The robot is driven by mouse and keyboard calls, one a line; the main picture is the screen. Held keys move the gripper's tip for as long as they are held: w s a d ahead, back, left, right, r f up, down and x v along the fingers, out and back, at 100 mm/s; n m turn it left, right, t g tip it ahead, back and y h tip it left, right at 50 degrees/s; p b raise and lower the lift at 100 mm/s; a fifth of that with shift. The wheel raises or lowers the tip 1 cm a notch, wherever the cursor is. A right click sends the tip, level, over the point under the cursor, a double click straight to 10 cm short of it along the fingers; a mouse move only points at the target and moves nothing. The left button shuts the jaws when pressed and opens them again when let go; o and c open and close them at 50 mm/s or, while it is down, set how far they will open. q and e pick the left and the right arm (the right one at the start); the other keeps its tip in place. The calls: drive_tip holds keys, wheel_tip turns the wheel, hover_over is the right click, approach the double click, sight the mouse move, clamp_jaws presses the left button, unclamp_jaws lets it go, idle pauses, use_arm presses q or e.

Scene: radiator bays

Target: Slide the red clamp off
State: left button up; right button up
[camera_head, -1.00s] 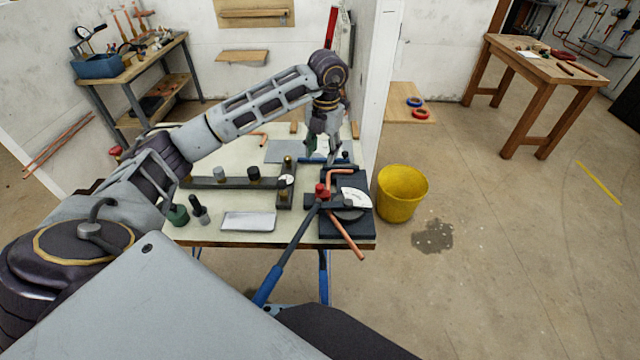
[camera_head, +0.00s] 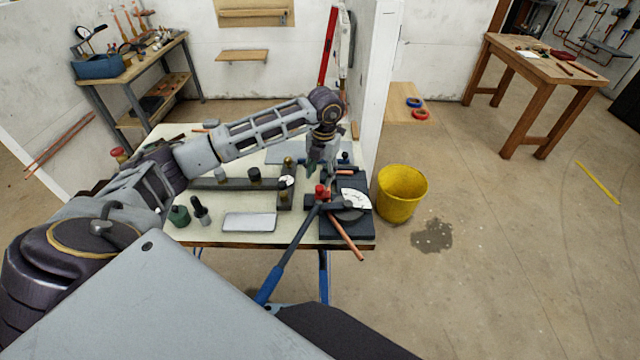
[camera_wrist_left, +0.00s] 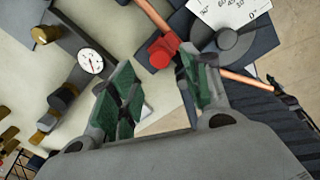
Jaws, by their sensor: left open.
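The red clamp (camera_head: 321,190) sits on the black pipe bender (camera_head: 366,227) at the right front of the bench. In the left wrist view the red clamp (camera_wrist_left: 160,54) shows beside a copper pipe, just beyond the fingertips. The copper pipe (camera_head: 347,241) sticks out past the bender's front. My left gripper (camera_head: 320,168) is above and a little behind the clamp, pointing down. Its green-padded fingers (camera_wrist_left: 156,75) are open in the wrist view, with nothing held between them. My right gripper is not in view.
The bender's long blue handle (camera_head: 274,277) reaches forward over the bench edge. A dark manifold with a gauge (camera_head: 287,181) lies left of the bender. A grey tray (camera_head: 249,222) lies near the front edge. A white wall (camera_head: 378,100) stands close on the right, and a yellow bucket (camera_head: 402,195) is on the floor.

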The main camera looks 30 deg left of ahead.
sight(320, 187)
use_arm(q)
drive_tip(key=shift+a+f+p, duration=0.2)
drive_tip(key=shift+f+p, duration=0.25)
drive_tip(key=shift+f, duration=2.55)
drive_tip(key=shift+c, duration=0.2)
clamp_jaws()
